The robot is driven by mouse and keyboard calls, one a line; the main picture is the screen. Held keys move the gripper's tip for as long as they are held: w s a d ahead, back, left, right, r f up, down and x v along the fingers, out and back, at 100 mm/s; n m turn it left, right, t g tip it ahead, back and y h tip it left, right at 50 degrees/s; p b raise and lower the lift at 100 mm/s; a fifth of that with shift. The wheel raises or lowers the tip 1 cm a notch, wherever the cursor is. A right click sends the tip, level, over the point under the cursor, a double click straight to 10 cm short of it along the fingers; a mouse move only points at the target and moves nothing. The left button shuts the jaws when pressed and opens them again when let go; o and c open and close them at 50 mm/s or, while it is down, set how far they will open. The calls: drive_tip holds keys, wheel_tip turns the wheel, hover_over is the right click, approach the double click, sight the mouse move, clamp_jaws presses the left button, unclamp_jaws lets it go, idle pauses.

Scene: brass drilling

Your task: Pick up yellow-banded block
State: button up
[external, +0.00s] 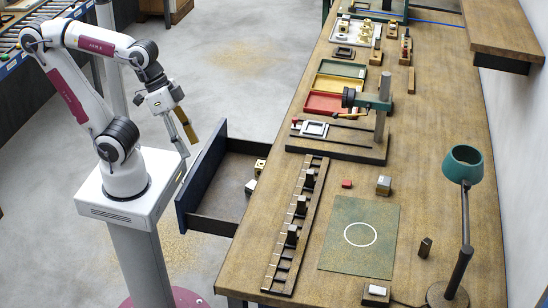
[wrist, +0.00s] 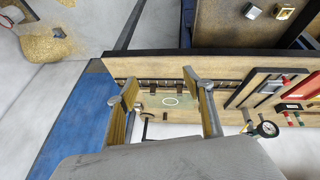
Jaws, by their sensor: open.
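My gripper (external: 184,134) hangs high at the left of the bench, beside the open drawer, open and empty. In the wrist view its two fingers stand wide apart (wrist: 160,84) with nothing between them. A small block with yellow faces (external: 259,167) lies in the drawer; it shows at the top right of the wrist view (wrist: 285,12). A grey-silver block (external: 251,186) lies near it, also seen there (wrist: 252,11). Another grey block with a yellowish top (external: 384,185) stands on the bench. I cannot tell which one is the yellow-banded block.
The dark drawer (external: 187,190) sticks out from the bench towards my base. On the bench are a slotted rack (external: 273,272), a green mat (external: 340,262), a drill stand (external: 380,125), a red block (external: 346,184) and a teal lamp (external: 462,165).

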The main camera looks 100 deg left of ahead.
drive_tip(key=w+d+n+t+h, duration=0.2)
drive_tip(key=w+n+t+h, duration=0.3)
drive_tip(key=w+n, duration=1.8)
drive_tip(key=n+t+y, duration=0.3)
drive_tip(key=n+y, duration=0.2)
drive_tip(key=n, duration=0.5)
approach(382, 179)
drive_tip(key=x, duration=0.3)
drive_tip(key=shift+w+a+f, duration=0.1)
drive_tip(key=shift+w, duration=0.05)
drive_tip(key=shift+x, duration=1.25)
